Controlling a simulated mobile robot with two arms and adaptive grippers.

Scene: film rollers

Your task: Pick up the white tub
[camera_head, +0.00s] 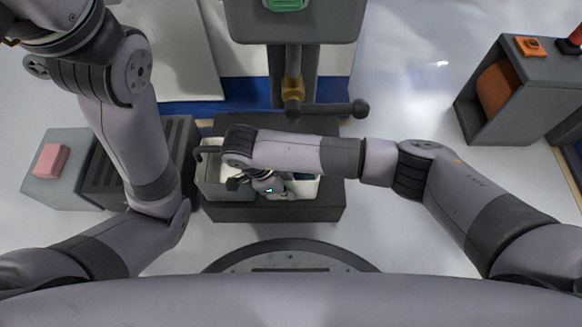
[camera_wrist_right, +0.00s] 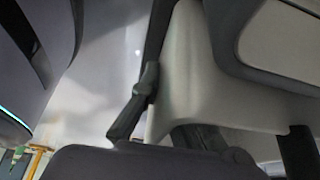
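The white tub (camera_head: 211,173) sits on a dark grey block in the middle of the head view, partly hidden under my right forearm and wrist. A dark handle-like bar shows at its left end. My right gripper (camera_head: 240,181) is at the tub, pointing down and mostly hidden by my own wrist. In the right wrist view, a pale wall (camera_wrist_right: 187,75), seemingly the tub's, fills the middle, close to a dark finger (camera_wrist_right: 135,108). The other finger is largely hidden behind the wall, so I cannot tell whether they grip it. My left gripper is outside the head view.
The dark block (camera_head: 275,213) has bare surface in front of the tub. A post with a dark crossbar (camera_head: 333,109) stands just behind. A pink block (camera_head: 51,161) lies on a grey box at left. A grey machine with an orange roller (camera_head: 498,91) stands at right.

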